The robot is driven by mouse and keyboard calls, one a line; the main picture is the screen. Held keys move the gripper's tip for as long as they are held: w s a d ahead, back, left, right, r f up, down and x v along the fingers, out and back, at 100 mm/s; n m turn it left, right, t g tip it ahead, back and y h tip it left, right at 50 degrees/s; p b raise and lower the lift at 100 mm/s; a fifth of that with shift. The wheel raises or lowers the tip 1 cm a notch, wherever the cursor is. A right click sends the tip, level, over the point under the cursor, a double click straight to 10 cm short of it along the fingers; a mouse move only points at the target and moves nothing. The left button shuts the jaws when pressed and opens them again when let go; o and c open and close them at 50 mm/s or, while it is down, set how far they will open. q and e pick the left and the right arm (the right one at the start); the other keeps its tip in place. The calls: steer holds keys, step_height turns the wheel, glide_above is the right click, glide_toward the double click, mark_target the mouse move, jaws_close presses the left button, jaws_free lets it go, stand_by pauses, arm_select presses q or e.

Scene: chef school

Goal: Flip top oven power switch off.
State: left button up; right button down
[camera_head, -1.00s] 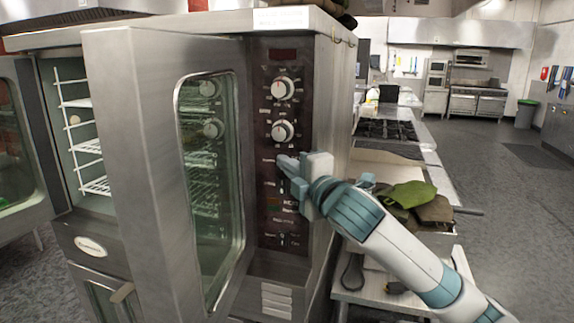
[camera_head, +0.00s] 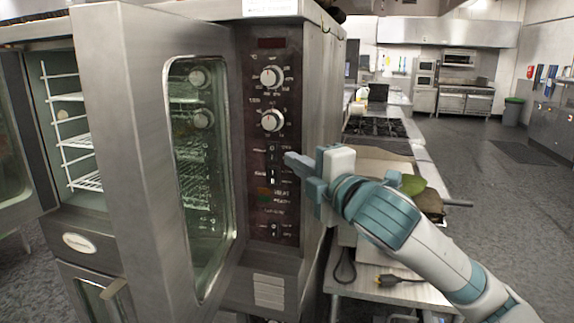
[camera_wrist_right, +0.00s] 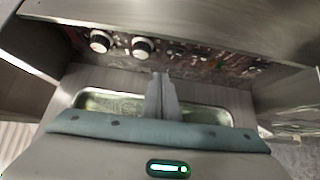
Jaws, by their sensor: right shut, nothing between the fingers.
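The top oven (camera_head: 160,130) stands at left with its glass door swung open toward me. Its dark control panel (camera_head: 265,221) carries two round silver knobs and a column of small switches (camera_head: 272,152) below them. Which one is the power switch is too small to tell. My right gripper (camera_head: 288,157) is shut and empty, its fingertips pointing left at the panel just right of the switches. I cannot tell whether they touch. In the right wrist view the shut fingers (camera_wrist_right: 161,78) point toward the panel (camera_wrist_right: 195,64), with both knobs upper left. My left gripper is not in view.
The open oven door (camera_head: 135,150) stands left of the panel. A stove (camera_head: 375,128) lies behind. The floor at right is clear.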

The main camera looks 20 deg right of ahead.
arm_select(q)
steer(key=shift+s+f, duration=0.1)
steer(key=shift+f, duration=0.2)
arm_select(e)
steer(key=shift+s+d, duration=0.25)
steer(key=shift+s, duration=0.5)
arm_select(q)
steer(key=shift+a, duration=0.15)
